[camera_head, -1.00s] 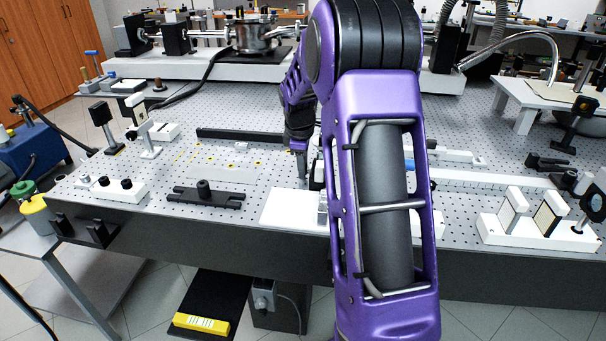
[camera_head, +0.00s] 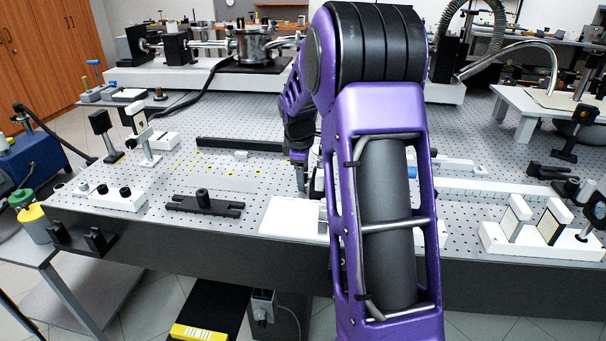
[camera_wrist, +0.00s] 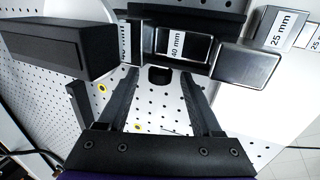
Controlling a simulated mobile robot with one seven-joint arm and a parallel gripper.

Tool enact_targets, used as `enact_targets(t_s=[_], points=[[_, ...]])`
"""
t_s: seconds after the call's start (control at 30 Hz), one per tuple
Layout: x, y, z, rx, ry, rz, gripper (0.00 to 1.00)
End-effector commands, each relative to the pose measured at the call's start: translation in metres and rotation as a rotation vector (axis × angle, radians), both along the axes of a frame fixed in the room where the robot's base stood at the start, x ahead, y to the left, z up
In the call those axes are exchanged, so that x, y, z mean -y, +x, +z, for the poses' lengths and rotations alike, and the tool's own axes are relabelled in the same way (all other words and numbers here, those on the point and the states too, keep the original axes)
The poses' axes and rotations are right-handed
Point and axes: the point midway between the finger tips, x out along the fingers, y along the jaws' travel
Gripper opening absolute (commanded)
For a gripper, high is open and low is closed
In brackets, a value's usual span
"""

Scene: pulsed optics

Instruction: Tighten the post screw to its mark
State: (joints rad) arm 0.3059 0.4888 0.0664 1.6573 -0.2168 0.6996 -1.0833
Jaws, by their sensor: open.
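My gripper (camera_head: 300,172) is low over the optical table, beside the back edge of a white plate (camera_head: 285,218), partly hidden by my purple arm. In the wrist view my gripper (camera_wrist: 158,84) has its two dark fingers apart, with nothing held between them. A small dark round part (camera_wrist: 160,76) shows just beyond the fingertips; I cannot tell if it is the post screw. Behind it stands a dark block with a "40 mm" label (camera_wrist: 175,45). No mark for the screw can be made out.
A long black bar (camera_wrist: 55,47) and a metallic block (camera_wrist: 245,65) flank the fingers. A "25 mm" block (camera_wrist: 282,28) is at right. On the table are a black clamp (camera_head: 204,203), a white knob box (camera_head: 118,197) and a white optics mount (camera_head: 540,240). The perforated tabletop is partly clear.

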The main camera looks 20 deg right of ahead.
Motion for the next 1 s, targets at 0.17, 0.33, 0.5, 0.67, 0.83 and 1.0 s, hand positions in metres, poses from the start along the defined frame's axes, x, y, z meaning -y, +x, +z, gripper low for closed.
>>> enact_targets(t_s=[0.17, 0.33, 0.5, 0.67, 0.83, 1.0], points=[[-0.004, -0.005, 0.024, 0.005, 0.0, 0.0, 0.66], [-0.011, -0.016, 0.063, 0.007, -0.001, 0.0, 0.66], [-0.019, -0.027, 0.103, 0.005, -0.001, 0.001, 0.66], [-0.025, -0.036, 0.134, 0.004, -0.001, 0.002, 0.66], [-0.029, -0.043, 0.156, 0.004, 0.0, 0.001, 0.66], [-0.031, -0.046, 0.163, 0.001, 0.0, 0.0, 0.66]])
